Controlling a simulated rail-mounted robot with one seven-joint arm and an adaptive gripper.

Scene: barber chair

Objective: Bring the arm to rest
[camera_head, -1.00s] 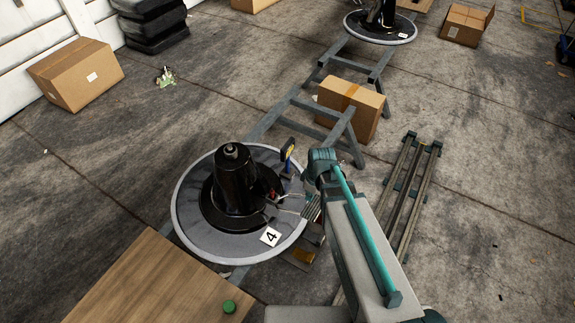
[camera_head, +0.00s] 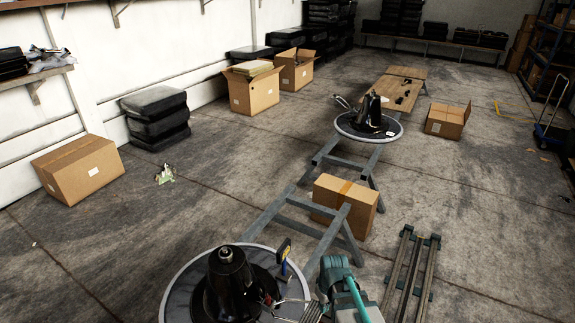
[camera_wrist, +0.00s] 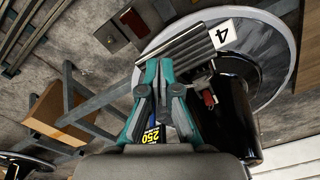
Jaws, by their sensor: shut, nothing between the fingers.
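My gripper (camera_wrist: 165,68) is shut and empty in the wrist view, its teal fingers close together. A ribbed grey metal piece (camera_wrist: 185,52) lies just beyond the fingertips. A round base plate (camera_wrist: 275,62) with a black column (camera_wrist: 238,105) is on the right there. A yellow and black label reading 250 (camera_wrist: 151,136) shows between the fingers, on a blue thing mostly hidden by them. In the head view my teal and grey arm (camera_head: 340,280) stands at the bottom, beside the right edge of the round plate (camera_head: 180,290); the fingers cannot be made out there.
A cardboard box (camera_head: 345,203) and a grey metal frame (camera_head: 325,232) stand beyond the plate. Slatted rails (camera_head: 412,275) lie right of my arm. A second round plate (camera_head: 367,131) stands farther back.

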